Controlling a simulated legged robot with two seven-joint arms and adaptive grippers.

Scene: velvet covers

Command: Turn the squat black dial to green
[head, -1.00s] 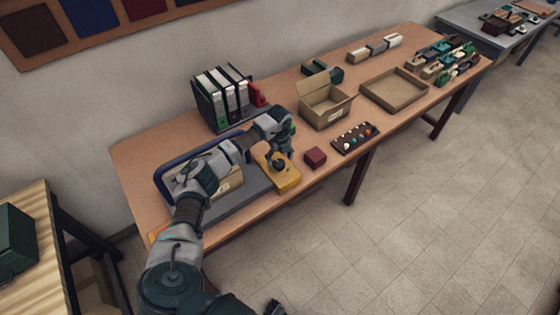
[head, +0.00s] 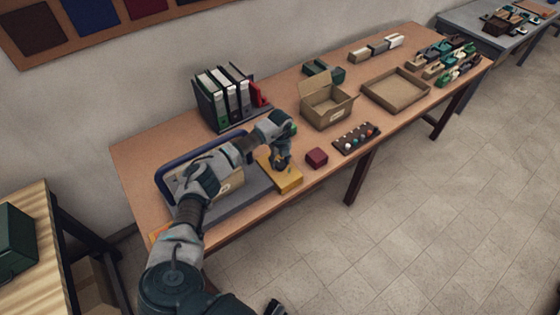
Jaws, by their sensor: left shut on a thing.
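The squat black dial (head: 281,166) sits on a yellow block-like base (head: 289,182) near the front edge of the long wooden table. My left gripper (head: 282,161) reaches down onto the dial from above and is shut on it. The fingers cover most of the dial, so its pointer and any green mark cannot be made out. A small dark part at the bottom edge, right of my left arm, may belong to my right gripper; its jaws cannot be made out.
A dark red block (head: 316,157) and a dark board with coloured knobs (head: 357,139) lie right of the base. An open cardboard box (head: 327,108), a shallow tray (head: 395,90) and binders (head: 223,98) stand farther back.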

